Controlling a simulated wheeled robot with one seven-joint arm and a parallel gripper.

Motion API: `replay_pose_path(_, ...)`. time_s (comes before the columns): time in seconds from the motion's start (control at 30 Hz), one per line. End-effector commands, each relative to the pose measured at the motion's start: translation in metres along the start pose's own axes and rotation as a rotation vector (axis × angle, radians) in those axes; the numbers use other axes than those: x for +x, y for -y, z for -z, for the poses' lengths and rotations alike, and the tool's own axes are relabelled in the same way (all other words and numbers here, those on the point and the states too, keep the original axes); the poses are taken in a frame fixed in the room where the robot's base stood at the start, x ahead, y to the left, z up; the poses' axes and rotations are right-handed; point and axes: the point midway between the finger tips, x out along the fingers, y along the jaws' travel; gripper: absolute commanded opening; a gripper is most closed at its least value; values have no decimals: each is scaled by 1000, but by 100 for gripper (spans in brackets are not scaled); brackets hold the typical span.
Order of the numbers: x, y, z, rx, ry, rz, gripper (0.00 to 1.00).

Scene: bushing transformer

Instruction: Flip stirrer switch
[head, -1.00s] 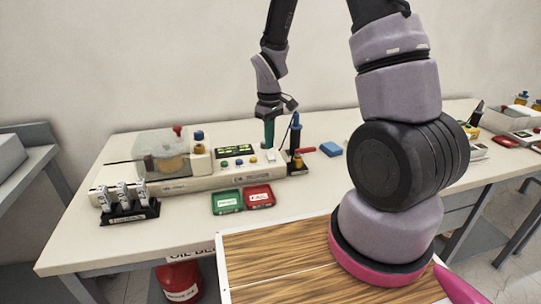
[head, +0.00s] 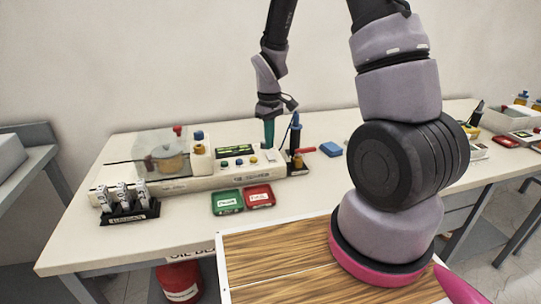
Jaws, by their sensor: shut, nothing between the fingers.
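The tester (head: 190,184) is a long, pale machine on the table, with a display (head: 234,150) and several coloured buttons on its front panel. At its left end a clear box holds an orange-brown vessel (head: 168,158). A small white switch (head: 270,156) sits near the right end of the panel; its position is too small to read. My gripper (head: 269,145) points down, shut and empty, just above or at this switch. Whether the fingertips touch it I cannot tell.
A dark blue upright tool (head: 295,132) in a black stand is close right of my gripper. Green (head: 227,202) and red (head: 259,195) trays lie in front of the tester. A rack of vials (head: 129,211) stands front left. A blue block (head: 331,149) lies to the right.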

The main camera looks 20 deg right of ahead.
Motion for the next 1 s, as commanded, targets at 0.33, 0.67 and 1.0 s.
replay_pose_path(0.33, 4, 0, 0, 0, 1, 0, 0)
replay_pose_path(0.67, 9, 0, 0, 0, 0, 0, 0)
replay_pose_path(1.0, 14, 0, 0, 0, 1, 0, 0)
